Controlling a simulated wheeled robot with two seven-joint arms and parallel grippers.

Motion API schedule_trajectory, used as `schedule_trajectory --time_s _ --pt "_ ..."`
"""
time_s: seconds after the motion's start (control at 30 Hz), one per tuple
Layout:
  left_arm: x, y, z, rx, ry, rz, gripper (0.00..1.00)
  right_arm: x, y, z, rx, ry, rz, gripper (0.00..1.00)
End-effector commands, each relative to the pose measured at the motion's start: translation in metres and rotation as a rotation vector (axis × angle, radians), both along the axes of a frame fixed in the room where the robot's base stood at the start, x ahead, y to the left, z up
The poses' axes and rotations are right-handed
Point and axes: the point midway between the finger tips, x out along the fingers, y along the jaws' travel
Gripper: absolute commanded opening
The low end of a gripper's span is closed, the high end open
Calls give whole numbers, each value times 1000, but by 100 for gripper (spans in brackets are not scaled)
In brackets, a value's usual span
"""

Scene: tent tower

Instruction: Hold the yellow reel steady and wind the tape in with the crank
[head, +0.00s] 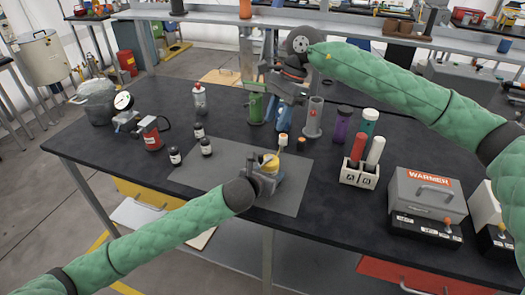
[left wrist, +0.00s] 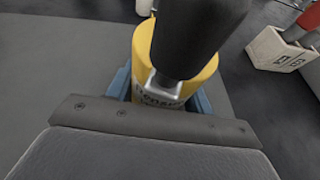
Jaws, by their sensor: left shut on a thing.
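The yellow reel (head: 270,162) stands on the grey mat at the front middle of the table. My left gripper (head: 262,180) is shut on it and hides its near side. In the left wrist view the yellow reel (left wrist: 144,45) has dark lettering, and a dark rounded part covers much of it. A silver clip (left wrist: 163,88) shows at its front, with blue parts on both sides.
A white holder (head: 358,175) with a red and a white cylinder is to the right. A grey WARMER box (head: 425,190) stands farther right. Green and grey cylinders stand behind.

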Motion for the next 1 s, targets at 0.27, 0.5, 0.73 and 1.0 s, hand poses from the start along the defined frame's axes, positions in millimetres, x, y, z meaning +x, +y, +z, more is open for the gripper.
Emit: schedule_trajectory --time_s 0.27,0.5,0.73,1.0 --pt "0 0 0 0 0 1 13 -7 10 -32 8 5 1 37" --pt "0 0 0 0 0 0 13 -16 24 -71 6 5 0 37" --pt "0 0 0 0 0 0 13 -23 33 -98 7 4 1 37" --pt "0 0 0 0 0 0 13 -25 37 -109 8 1 0 37"
